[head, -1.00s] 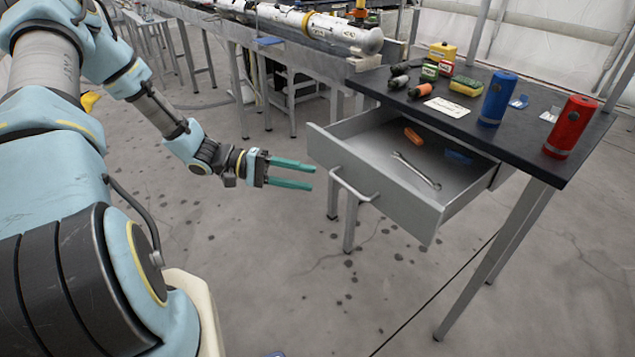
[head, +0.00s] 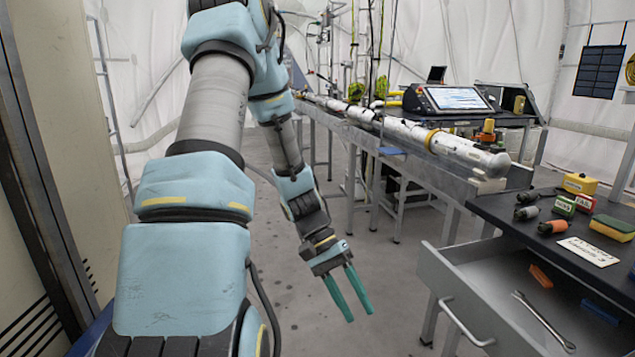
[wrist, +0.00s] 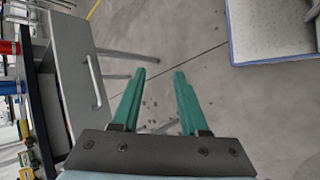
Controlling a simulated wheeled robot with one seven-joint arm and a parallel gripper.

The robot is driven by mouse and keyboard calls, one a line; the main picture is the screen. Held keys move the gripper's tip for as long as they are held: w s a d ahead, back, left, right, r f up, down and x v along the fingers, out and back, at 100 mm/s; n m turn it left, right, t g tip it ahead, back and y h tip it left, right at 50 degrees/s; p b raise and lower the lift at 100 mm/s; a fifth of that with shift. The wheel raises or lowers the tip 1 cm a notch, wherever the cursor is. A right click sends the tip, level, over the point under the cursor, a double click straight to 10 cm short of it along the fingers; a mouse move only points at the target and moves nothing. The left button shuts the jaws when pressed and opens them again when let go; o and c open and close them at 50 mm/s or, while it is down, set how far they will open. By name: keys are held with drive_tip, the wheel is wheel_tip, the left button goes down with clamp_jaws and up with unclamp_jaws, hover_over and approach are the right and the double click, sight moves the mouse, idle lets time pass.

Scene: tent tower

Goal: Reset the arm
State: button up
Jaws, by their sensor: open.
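My gripper (head: 355,292) hangs over the bare floor at the centre of the head view, left of the open drawer. Its two green fingers are apart with nothing between them. It also shows in the wrist view (wrist: 158,75), with only grey floor beyond the fingertips. The open drawer (head: 462,300) is apart from the fingers, on the right in the head view and on the left in the wrist view (wrist: 75,75).
The drawer holds a wrench (head: 543,320) and an orange item (head: 541,276). The black tabletop (head: 490,208) carries small bottles, boxes and a yellow-green sponge (head: 612,228). A long bench (head: 440,170) with a white tube stands behind. Floor left of the drawer is clear.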

drive_tip(key=w+a+r+n+t+y+p, duration=0.1)
drive_tip(key=a+r+t+y, duration=0.4)
drive_tip(key=a+r, duration=0.6)
drive_tip(key=a+n+t, duration=0.1)
drive_tip(key=a+t, duration=0.1)
drive_tip(key=a, duration=0.1)
drive_tip(key=shift+w+a+r+n+t+y, duration=0.2)
drive_tip(key=shift+r+n+t+y, duration=0.1)
drive_tip(key=shift+n+t, duration=0.1)
